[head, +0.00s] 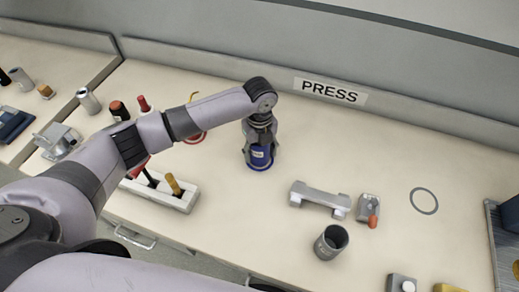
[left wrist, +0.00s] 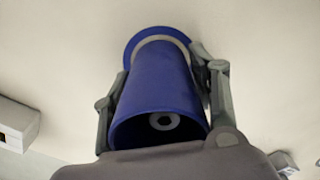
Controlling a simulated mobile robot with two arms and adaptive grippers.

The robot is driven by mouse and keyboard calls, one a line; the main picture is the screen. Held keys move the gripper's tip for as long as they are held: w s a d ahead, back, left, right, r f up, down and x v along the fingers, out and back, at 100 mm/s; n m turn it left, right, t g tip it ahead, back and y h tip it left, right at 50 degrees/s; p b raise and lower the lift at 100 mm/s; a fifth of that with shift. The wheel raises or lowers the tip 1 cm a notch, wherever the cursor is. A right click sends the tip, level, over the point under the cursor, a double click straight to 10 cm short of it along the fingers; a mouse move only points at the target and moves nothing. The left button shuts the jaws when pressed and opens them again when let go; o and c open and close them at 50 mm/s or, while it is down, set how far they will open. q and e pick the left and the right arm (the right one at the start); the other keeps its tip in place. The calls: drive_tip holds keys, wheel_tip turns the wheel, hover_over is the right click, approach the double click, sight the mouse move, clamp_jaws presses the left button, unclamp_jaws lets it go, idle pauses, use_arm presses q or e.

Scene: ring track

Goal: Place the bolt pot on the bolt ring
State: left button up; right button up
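The bolt pot, a blue open cup (head: 260,158), is upright between the fingers of my left gripper (head: 262,148). The left wrist view shows the pot (left wrist: 155,85) with a finger against each side and a pale hex shape inside. The blue ring (head: 259,168) lies on the bench at the pot's base. In the left wrist view the ring (left wrist: 131,47) shows past the pot's far end, with a pale band between. I cannot tell whether the pot touches the bench. My right gripper is not in view.
A grey pot (head: 331,243), a grey bracket (head: 320,199) and a small grey block with an orange part (head: 368,208) stand to the right. A grey ring (head: 424,201) lies farther right. A white tool tray (head: 182,201) is left. A red ring (head: 196,137) is partly hidden by my arm.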

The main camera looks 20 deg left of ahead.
use_arm(q)
drive_tip(key=shift+o, duration=1.1)
wheel_tip(320, 180, up, 12)
drive_tip(key=shift+r+b, duration=0.2)
drive_tip(key=shift+b, duration=0.55)
